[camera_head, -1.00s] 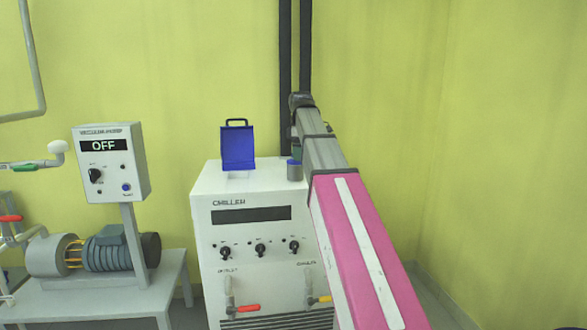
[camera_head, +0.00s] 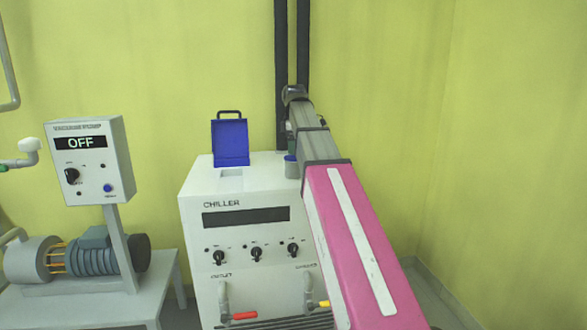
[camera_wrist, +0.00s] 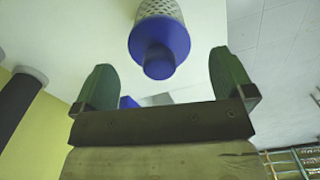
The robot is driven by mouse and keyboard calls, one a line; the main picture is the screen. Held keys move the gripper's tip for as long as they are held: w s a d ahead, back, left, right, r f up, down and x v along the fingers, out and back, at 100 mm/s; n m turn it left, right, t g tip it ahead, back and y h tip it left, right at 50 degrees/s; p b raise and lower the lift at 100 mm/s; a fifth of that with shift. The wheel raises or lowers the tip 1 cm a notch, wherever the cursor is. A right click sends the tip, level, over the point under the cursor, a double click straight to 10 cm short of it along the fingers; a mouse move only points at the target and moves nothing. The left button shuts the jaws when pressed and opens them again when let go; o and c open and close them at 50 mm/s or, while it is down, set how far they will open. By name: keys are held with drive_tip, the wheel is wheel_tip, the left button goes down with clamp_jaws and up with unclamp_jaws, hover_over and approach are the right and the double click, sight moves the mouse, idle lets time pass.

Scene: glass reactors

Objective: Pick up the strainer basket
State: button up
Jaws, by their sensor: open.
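The strainer basket (camera_wrist: 157,8) shows in the wrist view as a pale perforated cylinder with a blue round end and a blue knob facing my gripper. In the head view a small grey cylinder with a blue top (camera_head: 291,167), seemingly the same basket, stands on the chiller's top near its right back corner, partly hidden by my arm. My gripper (camera_wrist: 162,68) is open, its two green fingers apart on either side of the knob's line. The basket lies just beyond the fingertips, with no visible contact. In the head view my gripper is mostly hidden behind my arm.
The white chiller (camera_head: 245,187) has a raised blue lid (camera_head: 230,142) behind a square opening on its top. Dark vertical pipes (camera_head: 281,75) run up the wall close behind my gripper. A vacuum pump control box (camera_head: 88,160) stands at left. Free floor lies at right.

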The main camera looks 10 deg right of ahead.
sight(294, 158)
wheel_tip(294, 158, down, 5)
drive_tip(key=shift+a+f, duration=0.1)
drive_tip(key=shift+w, duration=0.1)
drive_tip(key=c, duration=1.1)
